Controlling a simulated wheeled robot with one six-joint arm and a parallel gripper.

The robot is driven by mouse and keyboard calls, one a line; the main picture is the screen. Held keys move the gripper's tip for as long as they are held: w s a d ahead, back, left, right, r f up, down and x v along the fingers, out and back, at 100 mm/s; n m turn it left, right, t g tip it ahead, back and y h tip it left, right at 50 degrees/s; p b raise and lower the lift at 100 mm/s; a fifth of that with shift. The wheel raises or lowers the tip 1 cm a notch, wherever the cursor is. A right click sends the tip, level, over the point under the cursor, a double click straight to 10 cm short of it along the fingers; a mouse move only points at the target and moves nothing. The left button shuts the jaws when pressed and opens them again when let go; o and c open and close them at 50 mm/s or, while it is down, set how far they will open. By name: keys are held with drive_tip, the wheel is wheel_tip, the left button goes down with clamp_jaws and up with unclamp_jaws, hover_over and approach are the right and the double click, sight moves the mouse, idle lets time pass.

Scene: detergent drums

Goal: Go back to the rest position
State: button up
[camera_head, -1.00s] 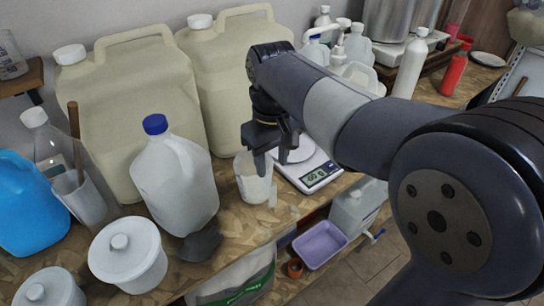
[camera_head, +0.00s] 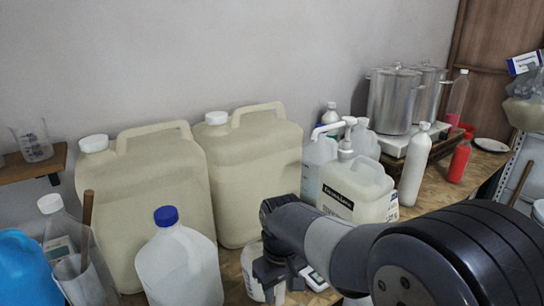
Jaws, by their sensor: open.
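My gripper (camera_head: 270,288) hangs at the bottom middle of the head view, at the end of my dark grey arm. Its fingers point down, in front of a small whitish container (camera_head: 250,268) that it partly hides. The jaws are open, with nothing seen held between them. The fingertips are near the lower picture edge.
Two large beige drums (camera_head: 160,190) (camera_head: 262,160) stand behind the gripper. A blue-capped jug (camera_head: 180,262) is to its left. A labelled pump-top canister (camera_head: 352,190) stands behind my arm. Steel pots (camera_head: 392,100), a white bottle (camera_head: 415,165) and a red bottle (camera_head: 459,160) are further right. The wall above is clear.

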drive_tip(key=shift+r, duration=0.6)
drive_tip(key=shift+f, duration=0.15)
